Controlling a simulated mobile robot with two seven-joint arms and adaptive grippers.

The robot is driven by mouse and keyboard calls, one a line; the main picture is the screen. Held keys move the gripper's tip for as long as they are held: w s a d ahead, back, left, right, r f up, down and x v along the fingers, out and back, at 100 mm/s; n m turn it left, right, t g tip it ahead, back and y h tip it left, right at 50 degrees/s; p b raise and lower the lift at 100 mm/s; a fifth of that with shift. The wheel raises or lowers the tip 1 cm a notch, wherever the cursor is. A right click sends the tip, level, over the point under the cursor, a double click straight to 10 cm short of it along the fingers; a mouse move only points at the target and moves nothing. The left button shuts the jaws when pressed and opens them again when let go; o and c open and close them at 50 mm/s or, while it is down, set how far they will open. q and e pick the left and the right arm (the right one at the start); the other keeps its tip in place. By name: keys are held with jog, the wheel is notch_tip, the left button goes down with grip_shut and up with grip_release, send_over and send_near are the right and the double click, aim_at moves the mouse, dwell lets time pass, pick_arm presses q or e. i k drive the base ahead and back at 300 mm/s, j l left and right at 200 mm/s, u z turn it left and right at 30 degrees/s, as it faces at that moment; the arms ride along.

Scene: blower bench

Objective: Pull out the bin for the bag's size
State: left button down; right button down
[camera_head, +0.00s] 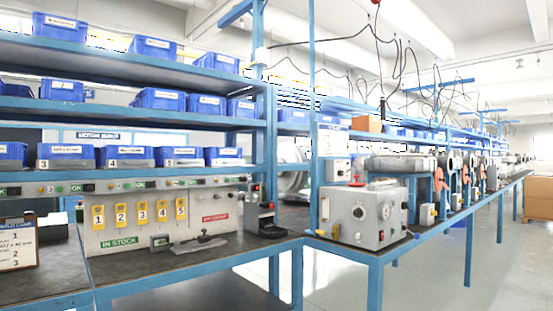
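Several blue bins with white labels stand in a row on the lowest shelf: one at the left edge (12,151), one by a 3 plate (66,152), one by a 4 plate (124,152), one by what looks like a 5 plate (184,152), and one at the right end (223,153). Their label text is too small to read. None visibly sticks out far from the row. A card with lines numbered 1, 2, 3 (17,247) stands at the far left of the bench. I cannot make out a bag for certain. Neither gripper is in view.
More blue bins (155,99) fill the upper shelves. Below, a panel holds yellow tags numbered 1 to 5 (143,212) and a green IN STOCK label (119,242). A grey tool (200,244) lies on the dark bench (150,270). A grey machine (365,212) stands right.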

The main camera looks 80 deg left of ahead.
aim_at(51, 157)
jog(key=u, duration=3.85)
jog(key=i+l, duration=0.2)
jog(key=l, duration=0.2)
jog(key=i+l, duration=0.2)
jog(key=l, duration=0.2)
jog(key=i+l, duration=0.2)
jog(key=l, duration=0.2)
jog(key=i+l, duration=0.2)
jog(key=l, duration=0.2)
jog(key=i+l, duration=0.2)
jog(key=l, duration=0.2)
